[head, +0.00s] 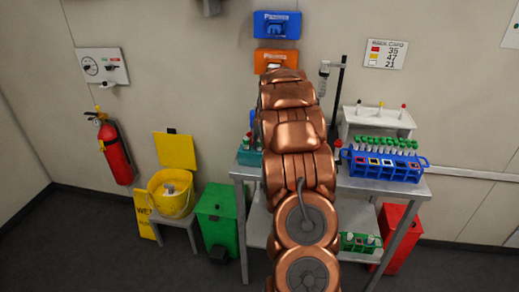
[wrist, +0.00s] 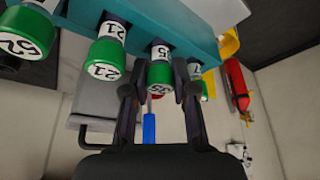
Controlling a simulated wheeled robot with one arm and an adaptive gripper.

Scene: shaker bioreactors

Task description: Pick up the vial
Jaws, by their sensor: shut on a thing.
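In the wrist view, which looks tilted or inverted, my gripper (wrist: 160,92) has one finger on each side of a green-capped vial (wrist: 160,75) and is shut on it. The vial's white label reads 5, and its body runs into the teal rack (wrist: 190,32). I cannot tell whether it has lifted. Other green-capped vials sit in the same rack, one (wrist: 107,60) marked 21. In the head view my arm hides the gripper and the held vial; part of the teal rack (head: 249,157) shows left of the arm.
A blue rack (head: 400,171) of green-capped vials stands on the table's right side, before a white stand (head: 378,120). Another green rack (head: 360,243) is on the lower shelf. A green bin (head: 216,218), yellow bucket (head: 171,196) and red extinguisher (head: 114,150) are at left.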

